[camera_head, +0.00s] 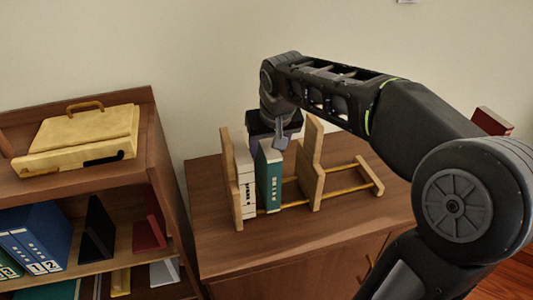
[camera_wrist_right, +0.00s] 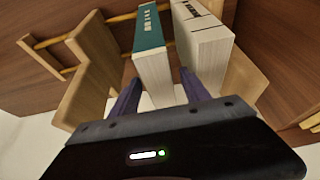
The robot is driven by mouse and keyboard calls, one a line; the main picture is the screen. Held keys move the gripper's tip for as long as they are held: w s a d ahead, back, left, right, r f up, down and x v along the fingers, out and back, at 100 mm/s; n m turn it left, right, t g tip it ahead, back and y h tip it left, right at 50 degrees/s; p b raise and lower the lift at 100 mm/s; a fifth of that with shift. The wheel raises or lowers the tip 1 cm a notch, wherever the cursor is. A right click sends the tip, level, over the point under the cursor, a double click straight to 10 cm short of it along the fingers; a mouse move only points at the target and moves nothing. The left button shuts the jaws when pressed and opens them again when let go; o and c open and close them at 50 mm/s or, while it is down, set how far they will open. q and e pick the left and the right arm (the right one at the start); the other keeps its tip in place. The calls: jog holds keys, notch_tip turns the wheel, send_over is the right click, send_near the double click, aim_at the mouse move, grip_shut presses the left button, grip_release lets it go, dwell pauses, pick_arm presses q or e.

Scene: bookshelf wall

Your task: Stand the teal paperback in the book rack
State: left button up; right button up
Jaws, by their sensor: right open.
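The teal paperback (camera_head: 269,180) stands upright in the wooden book rack (camera_head: 313,180), just right of a white book (camera_head: 245,178) and left of the middle divider. Its base seems to be at the rack's rods. My right gripper (camera_head: 277,136) is open at the top rear of the teal paperback. In the right wrist view, the fingers of my right gripper (camera_wrist_right: 158,80) lie on either side of the paperback (camera_wrist_right: 152,52), not clamped on it. The white book (camera_wrist_right: 203,45) is beyond the right finger. My left gripper is not in view.
The rack stands on a brown cabinet (camera_head: 220,262). Its right section, beyond the middle divider, is empty. At the left is a bookcase with a yellow case (camera_head: 80,140) on top and blue binders (camera_head: 38,235) on a shelf. A wall rises behind.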

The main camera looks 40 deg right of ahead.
jog(key=v, duration=0.6)
jog(key=shift+s+r, duration=0.1)
jog(key=shift+r, duration=0.3)
